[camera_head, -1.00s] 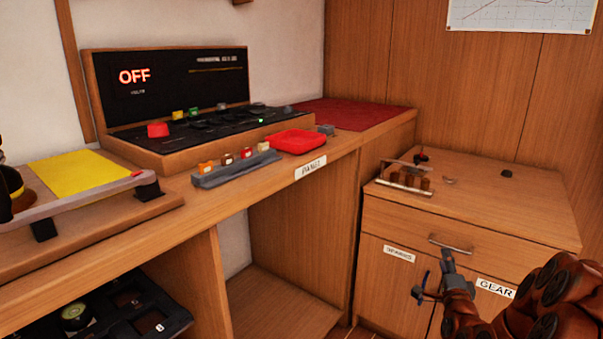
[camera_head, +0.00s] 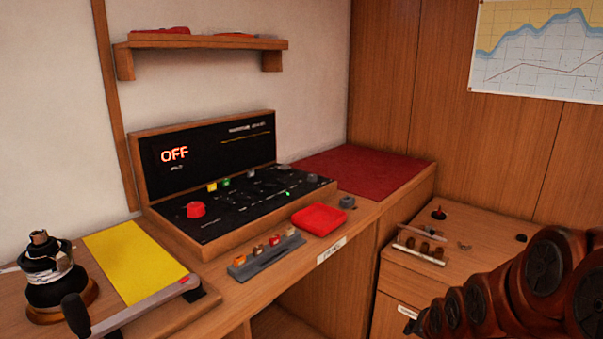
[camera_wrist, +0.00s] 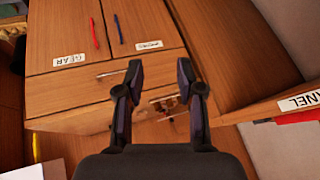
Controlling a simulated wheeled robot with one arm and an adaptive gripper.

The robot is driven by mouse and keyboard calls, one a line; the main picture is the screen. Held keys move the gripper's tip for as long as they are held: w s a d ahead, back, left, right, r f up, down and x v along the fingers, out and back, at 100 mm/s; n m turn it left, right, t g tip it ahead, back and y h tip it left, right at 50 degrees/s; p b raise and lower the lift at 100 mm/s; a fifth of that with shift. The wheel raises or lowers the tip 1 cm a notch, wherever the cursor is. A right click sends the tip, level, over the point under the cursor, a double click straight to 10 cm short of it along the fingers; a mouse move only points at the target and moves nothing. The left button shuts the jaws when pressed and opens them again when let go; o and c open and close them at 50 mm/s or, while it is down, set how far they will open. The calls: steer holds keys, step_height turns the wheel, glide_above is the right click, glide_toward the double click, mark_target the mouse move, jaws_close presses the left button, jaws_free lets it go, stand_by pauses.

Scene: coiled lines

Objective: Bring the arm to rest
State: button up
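My gripper (camera_wrist: 160,82) shows in the wrist view with its two dark fingers apart and nothing between the tips. It is open and empty, in front of the wooden cabinet (camera_wrist: 75,100), which appears upside down there. In the head view my reddish-brown arm (camera_head: 500,295) fills the lower right corner, in front of the cabinet (camera_head: 395,285). Most of my gripper is hidden or out of frame there; only a small grey part shows at the lower edge.
A winch (camera_head: 47,270) stands at left. A small clear rack (camera_head: 420,246) stands on the cabinet top. A shelf (camera_head: 200,42) is above.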

steer(key=s+a+r+n+g+p, duration=0.2)
steer(key=s+r+g+p, duration=0.1)
steer(key=s+r, duration=0.4)
steer(key=s+a+r+n+g+p, duration=0.2)
steer(key=s+r+p, duration=0.4)
steer(key=s, duration=0.7)
steer(key=s+a+r+n+g+p, duration=0.2)
steer(key=s+a+r+g+p, duration=0.1)
steer(key=s+r, duration=0.5)
steer(key=s+a+p, duration=0.1)
steer(key=s+p, duration=0.1)
steer(key=s, duration=0.1)
steer(key=shift+n+g, duration=0.3)
steer(key=shift+g, duration=0.1)
steer(key=shift+r, duration=0.1)
